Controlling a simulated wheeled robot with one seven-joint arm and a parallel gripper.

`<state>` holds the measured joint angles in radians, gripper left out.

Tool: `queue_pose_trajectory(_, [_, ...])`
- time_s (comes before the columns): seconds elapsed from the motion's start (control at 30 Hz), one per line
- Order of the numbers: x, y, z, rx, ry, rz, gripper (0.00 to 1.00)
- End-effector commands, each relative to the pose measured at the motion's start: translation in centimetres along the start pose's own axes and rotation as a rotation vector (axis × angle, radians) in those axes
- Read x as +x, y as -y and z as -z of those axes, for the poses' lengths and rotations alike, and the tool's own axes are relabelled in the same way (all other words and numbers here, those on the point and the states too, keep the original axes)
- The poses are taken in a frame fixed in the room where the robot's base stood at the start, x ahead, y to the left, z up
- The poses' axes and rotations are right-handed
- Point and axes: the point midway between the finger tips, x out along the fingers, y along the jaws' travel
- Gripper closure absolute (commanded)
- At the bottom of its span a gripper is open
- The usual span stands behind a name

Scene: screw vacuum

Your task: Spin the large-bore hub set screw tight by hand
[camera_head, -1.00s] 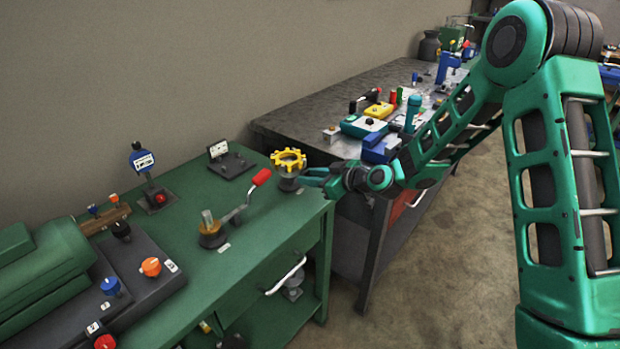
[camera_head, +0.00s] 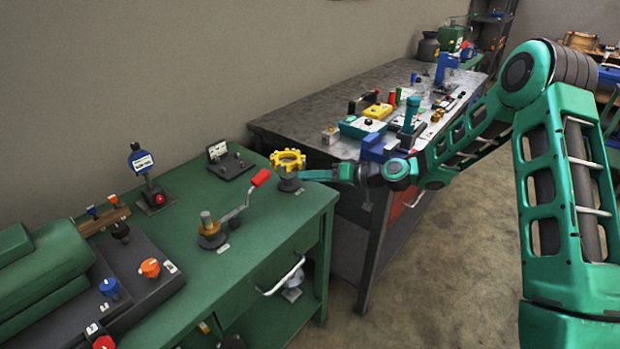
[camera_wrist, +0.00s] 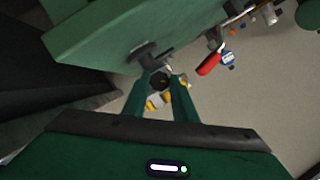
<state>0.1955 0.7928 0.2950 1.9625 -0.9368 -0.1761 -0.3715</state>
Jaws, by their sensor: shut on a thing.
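The large-bore hub is a yellow toothed ring (camera_head: 288,158) on a grey stand (camera_head: 289,182), at the right end of the green bench. In the wrist view, a bit of the yellow ring (camera_wrist: 154,101) shows between my fingers. My gripper (camera_head: 305,176) reaches in from the right, level with the stand just below the ring. In the wrist view, my gripper (camera_wrist: 161,84) has its two green fingers on either side of a dark round knob (camera_wrist: 159,80), which looks like the set screw, and is shut on it. The screw is hidden in the head view.
A red-handled crank (camera_head: 235,212) stands left of the hub on the green bench (camera_head: 262,238). A black block with a label (camera_head: 231,163) lies behind it. A grey bench (camera_head: 290,125) with several fixtures is close behind my arm.

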Motion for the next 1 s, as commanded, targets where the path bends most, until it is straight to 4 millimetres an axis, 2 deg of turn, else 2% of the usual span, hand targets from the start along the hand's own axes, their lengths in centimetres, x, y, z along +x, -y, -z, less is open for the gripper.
queue_pose_trajectory(0.3, [-0.09, -0.25, 0.13, 0.083, -0.004, 0.031, 0.97])
queue_pose_trajectory(0.77, [-0.13, -0.31, 0.16, 0.092, -0.004, 0.034, 0.97])
queue_pose_trajectory(0.8, [-0.14, -0.32, 0.16, 0.092, -0.004, 0.034, 0.68])
queue_pose_trajectory(0.83, [-0.13, -0.32, 0.15, 0.092, -0.004, 0.034, 0.61])
queue_pose_trajectory(0.87, [-0.13, -0.30, 0.14, 0.092, -0.004, 0.034, 0.56])
queue_pose_trajectory(1.0, [-0.09, -0.24, 0.10, 0.092, -0.003, 0.035, 0.56])
